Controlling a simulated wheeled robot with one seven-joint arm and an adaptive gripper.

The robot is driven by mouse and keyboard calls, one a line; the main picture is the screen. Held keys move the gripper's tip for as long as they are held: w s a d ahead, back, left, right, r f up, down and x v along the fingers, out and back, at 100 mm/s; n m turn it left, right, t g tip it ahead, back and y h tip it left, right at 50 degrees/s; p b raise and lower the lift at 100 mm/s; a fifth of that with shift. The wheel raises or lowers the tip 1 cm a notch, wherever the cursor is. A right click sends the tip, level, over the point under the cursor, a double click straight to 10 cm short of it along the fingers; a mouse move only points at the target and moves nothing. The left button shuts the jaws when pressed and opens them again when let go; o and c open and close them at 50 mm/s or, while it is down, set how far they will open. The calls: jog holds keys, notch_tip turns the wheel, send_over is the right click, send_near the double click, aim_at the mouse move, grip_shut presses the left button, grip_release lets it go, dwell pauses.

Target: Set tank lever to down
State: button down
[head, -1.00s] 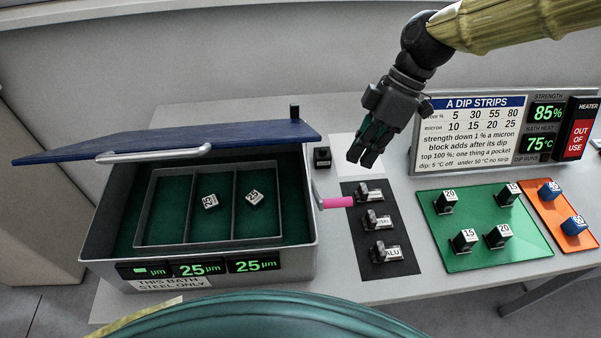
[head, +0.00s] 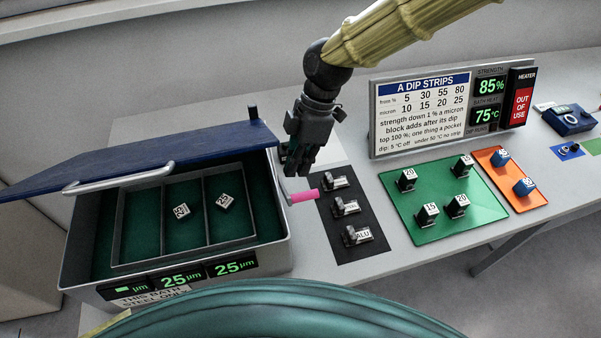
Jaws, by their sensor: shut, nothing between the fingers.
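The tank (head: 268,262) is a grey box with a blue lid (head: 140,158) raised over it. The tank lever is a short grey arm with a pink handle (head: 304,196) on the tank's right side, and the handle points out to the right. My gripper (head: 296,172) is shut and empty, pointing down just above and slightly left of the pink handle. I cannot tell whether the fingertips touch the lever. Inside the tank, two small marked blocks (head: 181,211) lie in separate pockets of a green-floored tray (head: 119,262).
A black mat (head: 364,252) with several metal blocks lies right of the lever. A green mat (head: 425,236) and an orange mat (head: 532,203) hold more blocks. A sign board (head: 425,120) with displays stands behind. A blue device (head: 570,120) sits at far right.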

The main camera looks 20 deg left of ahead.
jog(key=shift+s+d+f+p, duration=0.15)
jog(key=shift+s+f, duration=0.05)
jog(key=shift+f, duration=0.3)
jog(key=shift+s+d+f+p, duration=0.15)
jog(key=shift+s+f+p, duration=0.05)
jog(key=shift+f, duration=0.3)
jog(key=shift+s+d+f+p, duration=0.15)
jog(key=shift+s+f, duration=0.05)
jog(key=shift+f, duration=0.3)
jog(key=shift+d, duration=0.1)
